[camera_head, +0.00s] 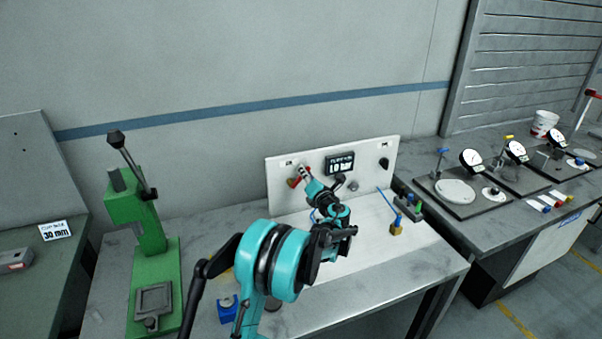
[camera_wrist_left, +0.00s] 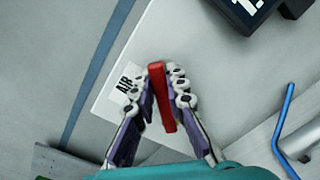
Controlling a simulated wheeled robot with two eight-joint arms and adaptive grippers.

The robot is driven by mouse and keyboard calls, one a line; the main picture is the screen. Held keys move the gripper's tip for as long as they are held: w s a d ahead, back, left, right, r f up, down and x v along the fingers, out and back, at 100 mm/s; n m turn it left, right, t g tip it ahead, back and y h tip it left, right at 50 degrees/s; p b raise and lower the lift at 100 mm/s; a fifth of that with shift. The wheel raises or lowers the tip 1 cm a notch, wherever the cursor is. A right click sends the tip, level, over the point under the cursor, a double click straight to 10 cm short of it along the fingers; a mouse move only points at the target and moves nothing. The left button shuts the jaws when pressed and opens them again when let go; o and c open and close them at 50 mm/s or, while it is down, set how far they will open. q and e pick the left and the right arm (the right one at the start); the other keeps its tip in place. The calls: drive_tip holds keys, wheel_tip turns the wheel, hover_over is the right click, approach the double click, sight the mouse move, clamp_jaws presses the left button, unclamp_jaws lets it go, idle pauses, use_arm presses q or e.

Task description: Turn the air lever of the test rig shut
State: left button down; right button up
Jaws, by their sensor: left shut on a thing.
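The test rig is a white upright panel (camera_head: 284,204) on a white base, with a dark display (camera_head: 340,163) in its upper middle. The red air lever (camera_head: 292,183) is at the panel's upper left, and my left gripper (camera_head: 304,176) is at it. In the left wrist view the red lever (camera_wrist_left: 159,90) stands between the two fingers of my left gripper (camera_wrist_left: 161,84), which is shut on it. An "AIR" label (camera_wrist_left: 124,86) is beside the fingers. The lever's pivot is hidden behind the gripper. My right gripper is not in view.
A green press (camera_head: 150,225) stands left of the rig. A blue block (camera_head: 228,311) lies on the bench near my arm. A blue tube (camera_head: 387,202) and a brass-coloured part (camera_head: 396,229) are on the rig's right. Dial gauges (camera_head: 471,158) stand on the bench at right.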

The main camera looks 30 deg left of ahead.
use_arm(q)
drive_tip(key=shift+w+d+f+m+b, duration=0.3)
drive_tip(key=shift+f+m, duration=0.35)
drive_tip(key=shift+m, duration=0.7)
drive_tip(key=shift+w+d+f+m+b, duration=0.2)
drive_tip(key=shift+f+m, duration=0.5)
drive_tip(key=shift+m, duration=0.6)
drive_tip(key=shift+w+d+f+m+b, duration=0.3)
drive_tip(key=shift+f+m, duration=0.35)
drive_tip(key=shift+m, duration=0.7)
drive_tip(key=shift+a, duration=0.1)
drive_tip(key=c, duration=1.5)
unclamp_jaws()
drive_tip(key=shift+f, duration=0.1)
drive_tip(key=shift+c, duration=0.2)
drive_tip(key=v, duration=1.2)
